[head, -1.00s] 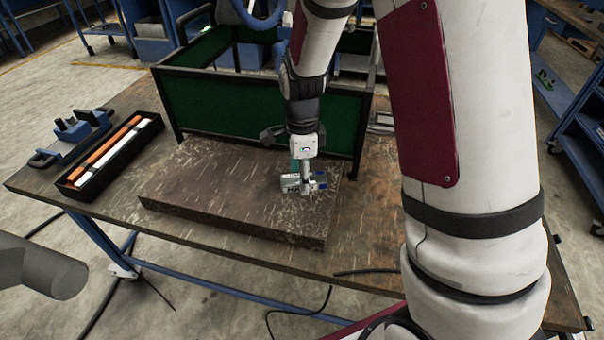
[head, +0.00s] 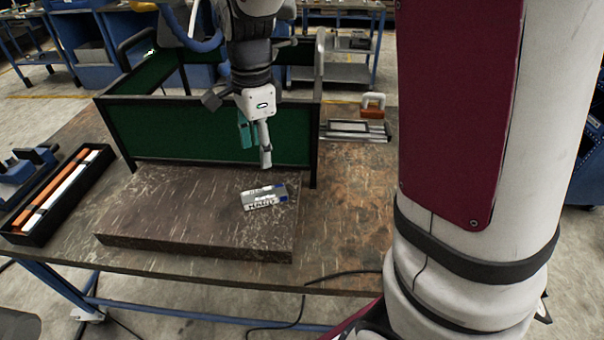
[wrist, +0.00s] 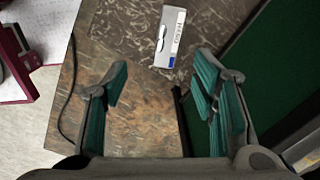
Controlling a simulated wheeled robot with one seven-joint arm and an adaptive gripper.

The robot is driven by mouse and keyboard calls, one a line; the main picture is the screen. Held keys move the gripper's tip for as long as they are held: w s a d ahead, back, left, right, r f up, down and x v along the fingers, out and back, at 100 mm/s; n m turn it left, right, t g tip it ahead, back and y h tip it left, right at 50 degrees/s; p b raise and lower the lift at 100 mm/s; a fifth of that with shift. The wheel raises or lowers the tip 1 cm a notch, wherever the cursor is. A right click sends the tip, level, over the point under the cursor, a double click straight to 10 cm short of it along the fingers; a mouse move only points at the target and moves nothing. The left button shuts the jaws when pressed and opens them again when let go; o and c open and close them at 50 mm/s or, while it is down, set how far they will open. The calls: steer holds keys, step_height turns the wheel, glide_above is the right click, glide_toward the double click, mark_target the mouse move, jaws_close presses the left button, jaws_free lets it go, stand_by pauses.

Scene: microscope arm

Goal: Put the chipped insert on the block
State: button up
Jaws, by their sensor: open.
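A small white and grey box-like piece (head: 264,197) with dark lettering and blue ends lies flat on the wide dark slab-like block (head: 160,210), towards its right end. I take it for the chipped insert, but no chip can be made out. In the wrist view the piece (wrist: 169,38) lies beyond my fingertips on the scratched top of the block (wrist: 125,25). My gripper (head: 256,148) is above the block, behind and higher than the piece, apart from it. In the wrist view my gripper (wrist: 163,70) has its teal-padded fingers spread, with nothing between them.
A green-walled, black-framed bin (head: 210,130) stands directly behind the block. A black tray (head: 62,195) with an orange and a white bar is at the left. A metal fixture (head: 357,130) is at the back right. The tabletop (head: 350,210) right of the block is mostly clear.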

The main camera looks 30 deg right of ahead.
steer(key=s+r+n+t, duration=0.1)
steer(key=s+r+n, duration=0.3)
steer(key=s+n, duration=0.5)
steer(key=s+r+n+t, duration=0.2)
steer(key=s+r+n, duration=0.2)
steer(key=s+n, duration=0.5)
steer(key=s, duration=0.5)
steer(key=shift+s+n, duration=0.15)
steer(key=shift+n, duration=0.25)
